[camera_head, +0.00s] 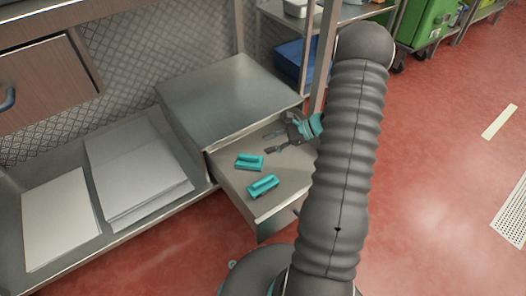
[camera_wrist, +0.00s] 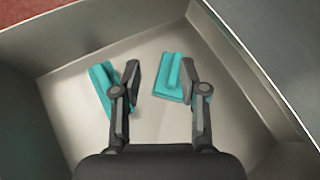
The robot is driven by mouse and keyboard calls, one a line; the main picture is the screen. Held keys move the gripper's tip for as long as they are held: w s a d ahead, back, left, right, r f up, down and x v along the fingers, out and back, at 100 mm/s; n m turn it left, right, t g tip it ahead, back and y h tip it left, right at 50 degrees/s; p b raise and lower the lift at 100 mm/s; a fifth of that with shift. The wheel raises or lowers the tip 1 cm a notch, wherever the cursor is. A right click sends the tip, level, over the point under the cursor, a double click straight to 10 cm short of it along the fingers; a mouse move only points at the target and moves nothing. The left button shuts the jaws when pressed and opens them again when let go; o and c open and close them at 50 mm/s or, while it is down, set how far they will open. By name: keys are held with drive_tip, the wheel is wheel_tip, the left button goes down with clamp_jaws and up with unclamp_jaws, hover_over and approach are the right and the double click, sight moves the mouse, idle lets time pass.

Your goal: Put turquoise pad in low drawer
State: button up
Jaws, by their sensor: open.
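Two turquoise pads with raised handles lie in the open low drawer (camera_head: 231,178). In the head view one pad (camera_head: 249,162) lies nearer the cabinet and the other pad (camera_head: 263,186) nearer the drawer front. In the wrist view one pad (camera_wrist: 103,87) is at left, partly behind a finger, and the other pad (camera_wrist: 173,79) is between and beyond the fingers, partly covered by the right finger. My gripper (camera_head: 269,143) is open and empty over the drawer; its spread fingers also show in the wrist view (camera_wrist: 163,78). I cannot tell its exact height above the pads.
The drawer extends from a metal cabinet (camera_head: 228,92). Flat pale boards (camera_head: 62,218) lie on the low shelf at left. A wooden drawer front (camera_head: 45,82) hangs above it. A rack with a blue bin (camera_head: 293,60) stands behind.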

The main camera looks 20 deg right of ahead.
drive_tip(key=s+a+r+n+g+h, duration=0.25)
drive_tip(key=s+a+r+n, duration=0.3)
drive_tip(key=r, duration=0.35)
drive_tip(key=s+a+r+n+g+h, duration=0.1)
drive_tip(key=s+a+r+n+h, duration=0.35)
drive_tip(key=r, duration=0.45)
drive_tip(key=s+a+r+n+t+h, duration=0.2)
drive_tip(key=s+r+n, duration=0.3)
drive_tip(key=s, duration=0.2)
drive_tip(key=s+a+r+n+t+h, duration=0.2)
drive_tip(key=s+r+n, duration=0.3)
drive_tip(key=s, duration=0.3)
drive_tip(key=shift+a+r+n, duration=0.4)
drive_tip(key=shift+a+r, duration=0.05)
drive_tip(key=shift+a, duration=0.1)
